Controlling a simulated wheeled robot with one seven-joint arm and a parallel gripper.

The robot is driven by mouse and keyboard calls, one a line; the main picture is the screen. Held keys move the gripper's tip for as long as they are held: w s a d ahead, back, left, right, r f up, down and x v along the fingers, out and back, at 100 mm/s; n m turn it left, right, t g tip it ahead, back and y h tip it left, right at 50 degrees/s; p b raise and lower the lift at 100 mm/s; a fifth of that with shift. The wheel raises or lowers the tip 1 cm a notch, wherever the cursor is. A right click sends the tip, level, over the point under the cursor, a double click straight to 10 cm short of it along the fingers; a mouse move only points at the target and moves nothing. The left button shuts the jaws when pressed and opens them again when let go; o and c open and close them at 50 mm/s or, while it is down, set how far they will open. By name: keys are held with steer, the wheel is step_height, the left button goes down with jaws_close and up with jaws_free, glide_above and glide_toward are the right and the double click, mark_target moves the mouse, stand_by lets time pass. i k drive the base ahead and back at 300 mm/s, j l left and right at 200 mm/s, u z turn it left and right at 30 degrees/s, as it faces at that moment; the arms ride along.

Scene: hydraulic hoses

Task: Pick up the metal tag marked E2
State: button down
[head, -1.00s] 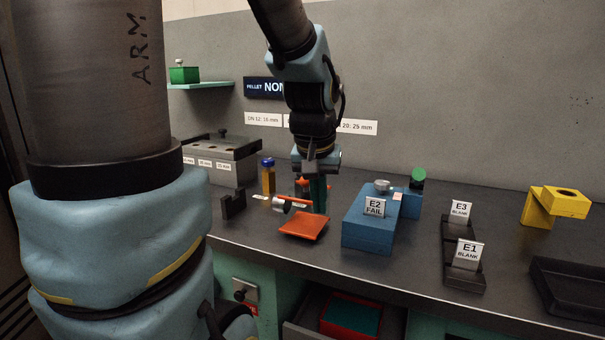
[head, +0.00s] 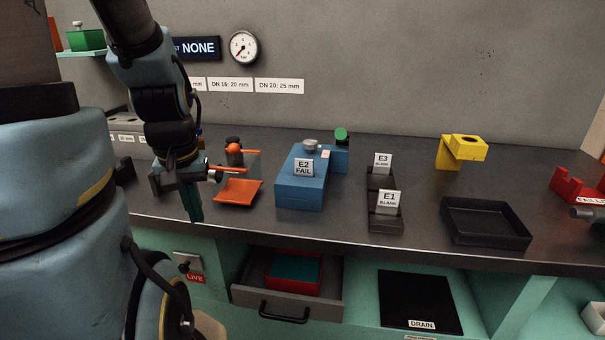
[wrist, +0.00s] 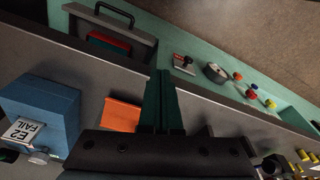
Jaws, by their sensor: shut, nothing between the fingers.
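The metal tag E2 (head: 304,167), a small pale plate reading "E2 FAIL", stands on the front top of a blue block (head: 300,195) on the bench. In the wrist view the tag (wrist: 25,131) shows at the far left on the blue block (wrist: 45,105). My gripper (head: 192,207) has dark green fingers pointing down, left of the orange tray and well left of the tag. In the wrist view my fingers (wrist: 160,78) are together with nothing between them.
An orange tray (head: 239,190) lies between my gripper and the blue block. Tags E3 (head: 383,161) and E1 (head: 388,200) stand in dark holders to the right. A black tray (head: 487,238) sits further right. An open drawer (head: 287,298) projects below the bench edge.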

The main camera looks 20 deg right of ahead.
mark_target(304, 168)
steer(key=u, duration=0.45)
steer(key=k+l+u, duration=0.15)
steer(key=u, duration=0.35)
steer(key=k+l+u, duration=0.2)
steer(key=l+u, duration=0.15)
steer(key=u, duration=0.15)
steer(key=k+l+u, duration=0.1)
steer(key=u, duration=0.4)
steer(key=k+u, duration=0.35)
steer(key=k, duration=1.05)
